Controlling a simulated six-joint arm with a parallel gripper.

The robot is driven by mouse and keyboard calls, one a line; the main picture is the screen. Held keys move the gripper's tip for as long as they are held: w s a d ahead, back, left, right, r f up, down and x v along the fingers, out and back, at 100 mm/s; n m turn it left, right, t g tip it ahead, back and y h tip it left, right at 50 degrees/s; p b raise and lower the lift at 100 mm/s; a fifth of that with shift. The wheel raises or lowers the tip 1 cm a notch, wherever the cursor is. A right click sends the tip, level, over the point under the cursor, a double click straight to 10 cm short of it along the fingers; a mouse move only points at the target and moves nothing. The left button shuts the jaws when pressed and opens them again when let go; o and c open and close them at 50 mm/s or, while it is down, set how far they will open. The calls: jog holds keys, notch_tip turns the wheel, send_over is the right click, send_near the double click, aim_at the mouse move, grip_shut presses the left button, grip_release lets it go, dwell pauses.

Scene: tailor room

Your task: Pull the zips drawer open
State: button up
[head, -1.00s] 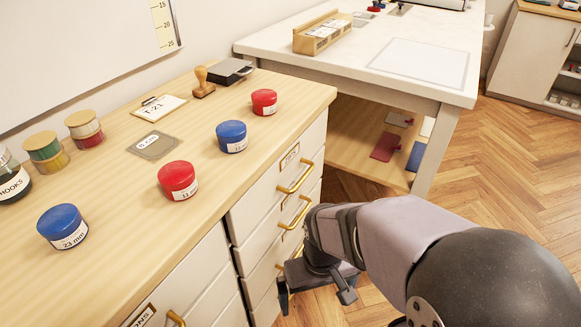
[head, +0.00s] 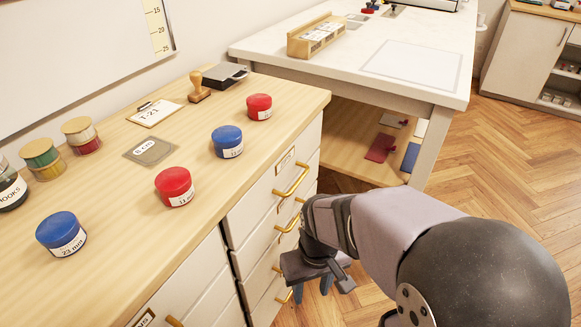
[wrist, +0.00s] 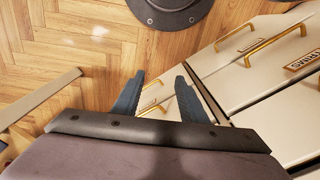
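A white drawer stack (head: 262,228) with gold bar handles stands under the right end of the wooden counter. I cannot read a zips label, so I cannot tell which drawer is the zips drawer. My gripper (head: 312,291) is low in front of the stack, its fingers pointing down beside the lower handles. In the wrist view my gripper (wrist: 160,72) is open and empty. All visible drawers look shut.
A drawer labelled TRIMS (wrist: 303,62) is at the right of the wrist view. Red and blue lidded jars (head: 228,141) stand on the counter (head: 110,210). A white-topped table (head: 350,60) with a lower shelf stands behind. The wooden floor (head: 510,180) at right is clear.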

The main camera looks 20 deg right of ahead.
jog(key=shift+n+t+y, duration=0.3)
jog(key=shift+n, duration=0.4)
jog(key=w+r+p, duration=0.1)
jog(key=r, duration=0.1)
jog(key=w+r+p, duration=0.1)
jog(key=r, duration=0.1)
jog(key=w+r+p, duration=0.2)
jog(key=r, duration=0.1)
jog(key=shift+w+d, duration=0.1)
jog(key=shift+d, duration=0.15)
grip_shut()
jog(key=w+d+r+n+t+y+p, duration=0.1)
jog(key=w+d+r+n+p, duration=0.15)
jog(key=w+r+p, duration=0.5)
jog(key=w+d+r+n+t+y+p, duration=0.1)
jog(key=w+r+n+p, duration=0.3)
jog(key=r, duration=0.7)
send_near(293, 171)
jog(key=shift+s+a+f+b, duration=0.15)
jog(key=shift+s+a+f, duration=0.3)
jog(key=shift+a+f, duration=0.3)
jog(key=shift+s+a+f+b, duration=0.15)
jog(key=shift+s+a+f, duration=0.35)
jog(key=shift+f, duration=0.45)
jog(key=shift+s+a+f+b, duration=0.15)
jog(key=shift+s+a+f, duration=0.25)
jog(key=shift+a+f, duration=0.35)
jog(key=shift+d, duration=0.2)
